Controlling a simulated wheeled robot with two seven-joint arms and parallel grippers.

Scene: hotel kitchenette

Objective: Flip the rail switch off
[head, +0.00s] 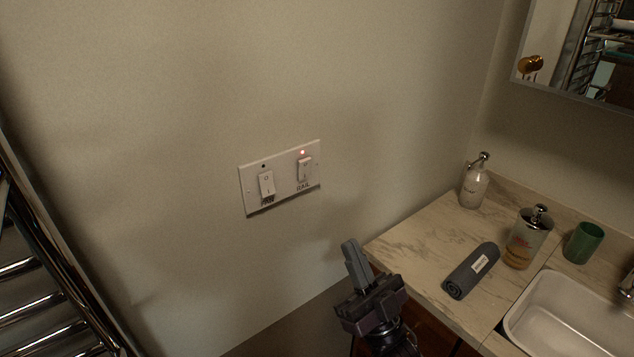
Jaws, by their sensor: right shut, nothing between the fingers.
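A white wall plate (281,183) with two rocker switches is fixed to the beige wall in the middle of the view. The right switch (305,169) has the label "RAIL" under it and a lit red light (303,152) above it. The left switch (267,185) has a dark, unlit light above it; its label is hard to read. My right gripper (350,252) is shut and empty, pointing up, below and to the right of the plate and apart from it. My left gripper is not in view.
A marble-look counter (425,245) at right holds a soap bottle (475,186), a pump jar (528,237), a green cup (584,242), a rolled grey towel (471,271) and a sink (570,315). A chrome rail (50,265) stands at left. The wall around the plate is clear.

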